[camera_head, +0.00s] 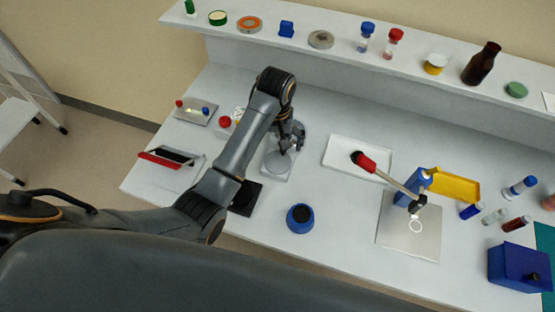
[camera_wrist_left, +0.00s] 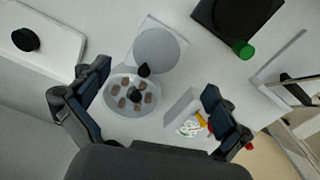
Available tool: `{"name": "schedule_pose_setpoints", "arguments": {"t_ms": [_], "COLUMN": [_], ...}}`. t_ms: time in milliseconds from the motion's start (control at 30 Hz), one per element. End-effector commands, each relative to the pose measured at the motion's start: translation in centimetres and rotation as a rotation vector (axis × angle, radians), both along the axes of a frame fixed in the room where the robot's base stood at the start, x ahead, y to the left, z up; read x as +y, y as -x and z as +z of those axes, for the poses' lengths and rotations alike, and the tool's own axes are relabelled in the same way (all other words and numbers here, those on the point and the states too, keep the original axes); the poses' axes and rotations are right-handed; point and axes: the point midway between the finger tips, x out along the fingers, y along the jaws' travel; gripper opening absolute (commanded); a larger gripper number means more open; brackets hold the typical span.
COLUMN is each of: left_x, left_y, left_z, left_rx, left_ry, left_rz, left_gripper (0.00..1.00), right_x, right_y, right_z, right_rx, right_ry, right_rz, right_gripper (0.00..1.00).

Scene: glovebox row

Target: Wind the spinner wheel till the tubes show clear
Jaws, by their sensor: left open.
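The spinner stands on the bench in the head view, with a pale base and a grey disc (camera_head: 279,165). In the left wrist view the grey disc (camera_wrist_left: 160,50) has a small black knob (camera_wrist_left: 143,70) at its edge. Beside it, a clear round bowl (camera_wrist_left: 118,108) holds several brownish tubes around a black hub (camera_wrist_left: 134,95). My left gripper (camera_head: 295,137) is over the spinner's far part, hiding much of the bowl in the head view. In the wrist view its fingers (camera_wrist_left: 156,80) are spread either side of the spinner, with nothing between them held. My right gripper is not seen.
A black square block (camera_head: 245,197) and a blue pot (camera_head: 301,225) stand near the front. A raised shelf (camera_head: 340,62) with jars runs along the back.

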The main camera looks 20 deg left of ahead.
Motion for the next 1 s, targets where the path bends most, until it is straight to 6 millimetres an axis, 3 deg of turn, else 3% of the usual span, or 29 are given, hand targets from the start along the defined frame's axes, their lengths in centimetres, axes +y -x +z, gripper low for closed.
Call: {"name": "schedule_pose_setpoints", "arguments": {"t_ms": [200, 400, 600, 867, 1000], "left_x": [0.0, 0.0, 0.0, 0.0, 0.0], "left_y": [0.0, -0.1, -0.1, -0.1, -0.1], "left_z": [-4.4, -7.4, -8.7, -8.8, -8.7], "left_rx": [0.002, -0.001, -0.004, -0.004, -0.004], "left_ry": [-0.002, -0.001, 0.000, 0.000, 0.000], "left_rz": [0.000, 0.000, -0.001, -0.001, -0.001], "left_gripper": [1.00, 1.00, 1.00, 1.00, 0.71], "right_x": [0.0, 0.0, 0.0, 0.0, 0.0], "right_y": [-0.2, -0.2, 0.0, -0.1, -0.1], "right_z": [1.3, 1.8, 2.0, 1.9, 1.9], "right_rx": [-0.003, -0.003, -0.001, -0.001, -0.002], "right_ry": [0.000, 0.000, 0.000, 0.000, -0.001], "right_rz": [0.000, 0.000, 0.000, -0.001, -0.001], "right_gripper": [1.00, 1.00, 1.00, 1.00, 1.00]}}
